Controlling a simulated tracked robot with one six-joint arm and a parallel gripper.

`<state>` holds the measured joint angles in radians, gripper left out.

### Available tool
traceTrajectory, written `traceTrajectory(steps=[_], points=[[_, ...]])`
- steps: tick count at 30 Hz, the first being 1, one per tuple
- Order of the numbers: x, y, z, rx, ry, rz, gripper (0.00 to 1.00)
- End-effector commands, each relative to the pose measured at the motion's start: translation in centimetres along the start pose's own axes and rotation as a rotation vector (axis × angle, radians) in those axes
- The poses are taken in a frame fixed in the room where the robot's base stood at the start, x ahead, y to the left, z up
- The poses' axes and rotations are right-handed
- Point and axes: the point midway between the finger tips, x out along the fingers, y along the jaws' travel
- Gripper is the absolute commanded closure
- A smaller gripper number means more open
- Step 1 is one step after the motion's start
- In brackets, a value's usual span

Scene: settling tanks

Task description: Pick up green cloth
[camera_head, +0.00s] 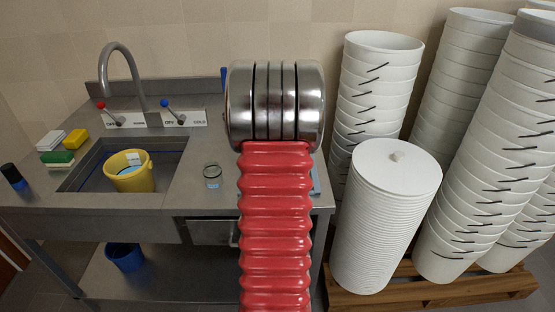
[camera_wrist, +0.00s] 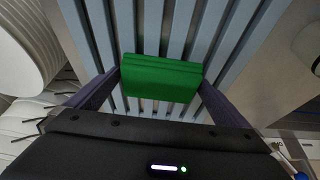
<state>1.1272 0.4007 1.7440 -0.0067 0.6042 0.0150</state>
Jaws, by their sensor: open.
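The green cloth (camera_wrist: 162,72) is a folded, thick rectangle on a blue-grey slatted rack (camera_wrist: 248,28) in the wrist view. My gripper (camera_wrist: 160,84) is open, with one dark finger at each side of the cloth. The fingertips are close to the cloth's left and right ends; whether they touch it I cannot tell. The cloth's near edge faces my gripper body. In the head view my red arm with its steel rings hides the cloth and the gripper.
A steel sink counter (camera_head: 190,160) holds a yellow bucket (camera_head: 134,176) in its basin and a glass jar (camera_head: 212,175). A green block (camera_head: 57,158) lies left of the basin. White bucket stacks (camera_head: 375,90) and a lid stack (camera_head: 385,220) stand on a wooden pallet (camera_head: 430,290) at the right.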

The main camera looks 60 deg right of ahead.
Motion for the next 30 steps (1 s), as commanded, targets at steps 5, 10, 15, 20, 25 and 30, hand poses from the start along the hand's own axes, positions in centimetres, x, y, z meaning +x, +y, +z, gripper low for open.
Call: traceTrajectory(steps=[5,10,15,20,25,30], points=[[0.0,0.0,0.0,0.000,0.000,0.000,0.02],[0.0,0.0,0.0,-0.001,0.000,0.000,0.14],[0.0,0.0,0.0,-0.001,0.000,0.000,0.26],[0.0,0.0,0.0,-0.001,0.000,0.000,0.29],[-0.2,-0.1,-0.1,-0.001,0.001,0.000,0.29],[-1.4,-0.1,-0.7,-0.001,0.004,0.000,0.29]])
